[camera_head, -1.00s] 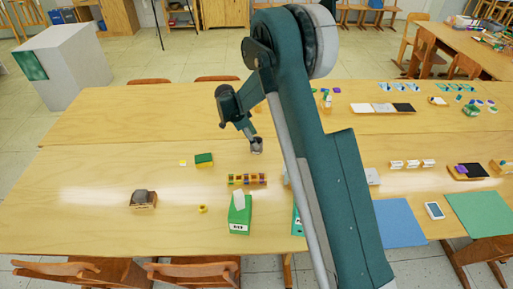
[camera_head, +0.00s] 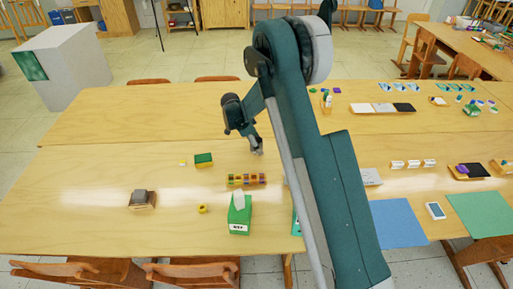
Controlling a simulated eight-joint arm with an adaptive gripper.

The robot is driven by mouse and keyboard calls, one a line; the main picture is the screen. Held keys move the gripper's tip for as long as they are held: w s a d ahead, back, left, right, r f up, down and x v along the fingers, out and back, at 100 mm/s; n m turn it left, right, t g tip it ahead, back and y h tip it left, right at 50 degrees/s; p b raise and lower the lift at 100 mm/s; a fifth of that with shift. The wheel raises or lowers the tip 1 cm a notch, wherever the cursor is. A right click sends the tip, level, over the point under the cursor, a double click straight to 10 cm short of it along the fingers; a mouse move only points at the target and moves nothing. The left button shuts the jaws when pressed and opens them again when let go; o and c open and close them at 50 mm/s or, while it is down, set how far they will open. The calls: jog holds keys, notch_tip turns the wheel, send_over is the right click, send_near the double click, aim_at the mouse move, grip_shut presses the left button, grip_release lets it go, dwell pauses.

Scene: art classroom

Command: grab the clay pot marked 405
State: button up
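I cannot pick out a clay pot marked 405; no number of that kind is readable, and my arm hides part of the table. My gripper (camera_head: 257,149) is above the table, left of my arm's large link, pointing down. It is too small to tell whether its fingers are open or shut, or whether anything is between them. A row of small coloured pieces (camera_head: 246,179) lies below it in the picture.
A green box with a white top (camera_head: 239,215), a green-and-yellow block (camera_head: 204,160), a dark-topped wooden piece (camera_head: 142,199) and a small yellow item (camera_head: 202,209) stand on the wooden table (camera_head: 80,215). The table's left part is mostly clear. Blue (camera_head: 398,223) and green (camera_head: 478,214) sheets lie right.

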jog(key=shift+c, duration=0.4)
jog(key=c, duration=1)
jog(key=shift+r, duration=0.15)
jog(key=shift+r+p, duration=0.65)
jog(key=shift+r, duration=4.2)
